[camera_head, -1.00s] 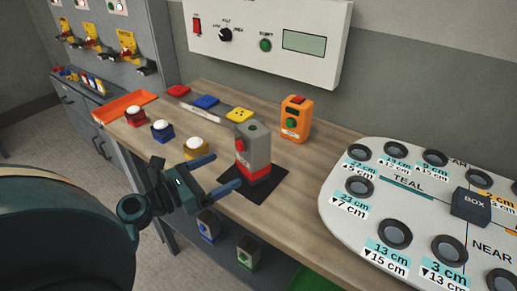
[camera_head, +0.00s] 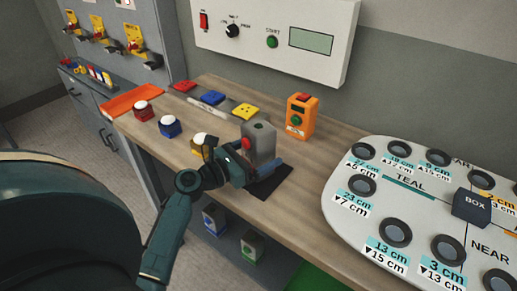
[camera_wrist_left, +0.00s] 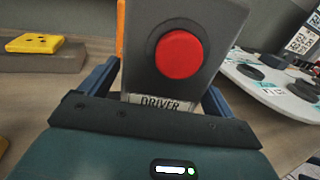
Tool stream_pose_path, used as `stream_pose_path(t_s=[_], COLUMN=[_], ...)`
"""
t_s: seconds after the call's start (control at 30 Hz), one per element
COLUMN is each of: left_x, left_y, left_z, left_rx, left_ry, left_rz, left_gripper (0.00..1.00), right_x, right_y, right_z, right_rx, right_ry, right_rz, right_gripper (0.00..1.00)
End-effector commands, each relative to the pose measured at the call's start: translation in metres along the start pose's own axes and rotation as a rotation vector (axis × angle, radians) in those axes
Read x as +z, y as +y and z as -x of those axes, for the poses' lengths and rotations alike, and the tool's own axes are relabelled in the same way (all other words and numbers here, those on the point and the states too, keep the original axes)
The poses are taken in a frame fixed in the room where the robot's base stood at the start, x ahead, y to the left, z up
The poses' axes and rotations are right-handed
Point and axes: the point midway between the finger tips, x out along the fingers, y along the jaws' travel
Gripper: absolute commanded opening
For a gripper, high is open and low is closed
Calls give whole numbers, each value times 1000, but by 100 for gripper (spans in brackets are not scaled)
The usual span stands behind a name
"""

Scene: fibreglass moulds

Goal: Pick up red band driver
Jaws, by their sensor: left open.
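The red band driver (camera_head: 260,142) is a grey block with a red round button on its front. It stands upright on a black mat (camera_head: 272,184) on the wooden bench. My left gripper (camera_head: 262,170) is open, with its fingers around the lower part of the driver. In the left wrist view the driver (camera_wrist_left: 165,80) stands between the two blue fingers, its "DRIVER" label just above the gripper's body. Its red band is hidden behind the gripper. My right gripper is not in view.
An orange device (camera_head: 301,117) stands behind the driver. Three knobbed pieces, red (camera_head: 142,112), blue (camera_head: 169,127) and yellow (camera_head: 203,146), stand to the left. A white board with round holes (camera_head: 350,215) lies to the right. Two more grey blocks stand on a lower shelf.

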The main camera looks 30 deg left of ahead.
Motion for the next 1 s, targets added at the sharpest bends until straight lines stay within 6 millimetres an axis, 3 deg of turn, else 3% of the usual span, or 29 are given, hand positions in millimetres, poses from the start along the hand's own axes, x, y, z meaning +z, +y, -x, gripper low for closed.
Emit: stream_pose_path(t_s=[0.07,0.8,1.0], left_x=[0,1,4], left_y=[0,0,0], left_z=[0,0,0], left_rx=[0,0,0], left_ry=[0,-3,-3], left_rz=[0,0,-1], left_gripper=[87,27,26], right_x=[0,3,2], right_y=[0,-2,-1], right_z=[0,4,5], right_rx=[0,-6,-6], right_ry=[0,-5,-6], right_rz=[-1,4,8], right_gripper=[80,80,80])
